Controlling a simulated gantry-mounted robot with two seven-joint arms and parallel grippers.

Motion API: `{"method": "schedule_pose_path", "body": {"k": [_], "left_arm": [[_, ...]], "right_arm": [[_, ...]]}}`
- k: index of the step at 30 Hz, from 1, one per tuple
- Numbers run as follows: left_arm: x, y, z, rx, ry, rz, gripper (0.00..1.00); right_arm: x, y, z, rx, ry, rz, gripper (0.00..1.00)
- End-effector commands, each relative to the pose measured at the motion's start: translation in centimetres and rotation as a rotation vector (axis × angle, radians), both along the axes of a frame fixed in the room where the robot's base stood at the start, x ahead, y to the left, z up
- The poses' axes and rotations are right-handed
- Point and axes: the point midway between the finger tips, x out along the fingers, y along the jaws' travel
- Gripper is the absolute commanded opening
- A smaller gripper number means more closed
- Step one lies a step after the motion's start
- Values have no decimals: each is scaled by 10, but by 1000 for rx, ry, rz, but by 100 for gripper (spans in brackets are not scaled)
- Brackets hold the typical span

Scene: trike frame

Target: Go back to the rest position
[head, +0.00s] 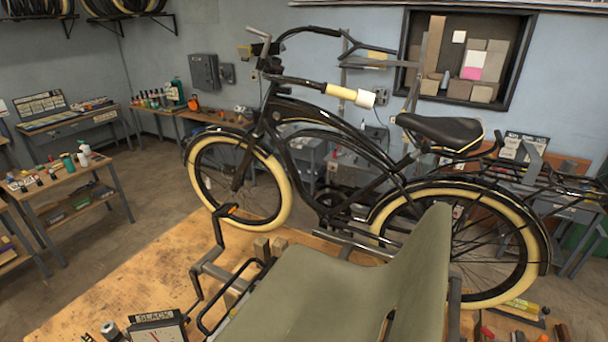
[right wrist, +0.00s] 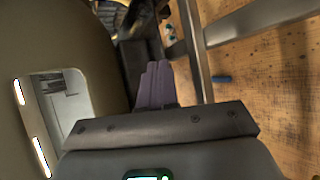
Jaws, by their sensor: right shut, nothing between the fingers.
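My right gripper (right wrist: 155,85) shows in the right wrist view with its purple-grey fingers together and nothing between them. It is close to the underside of the trike frame's metal tubes (right wrist: 194,60); whether it touches them I cannot tell. A large dark olive seat-like surface (right wrist: 60,25) with a slot fills the left of that view. In the head view the trike's grey-green seat (head: 310,285) stands at the front of the wooden workbench (head: 130,275). Neither of my grippers can be made out in the head view; my left gripper is out of sight.
A scale-like gauge (head: 155,328) lies at the bench's front edge, and loose tools (head: 520,306) lie at the right. The bench's left part is bare. A blue object (right wrist: 221,78) lies on the wood.

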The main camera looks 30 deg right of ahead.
Motion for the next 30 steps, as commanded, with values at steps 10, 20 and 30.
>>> {"method": "schedule_pose_path", "body": {"k": [10, 20, 30], "left_arm": [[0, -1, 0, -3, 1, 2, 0], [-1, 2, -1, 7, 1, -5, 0], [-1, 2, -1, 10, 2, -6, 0]], "right_arm": [[-41, 63, 30, 316, 263, -560, 0], [-90, 82, 71, 380, 285, -917, 0], [-110, 127, 49, 620, 369, -1069, 0]]}}
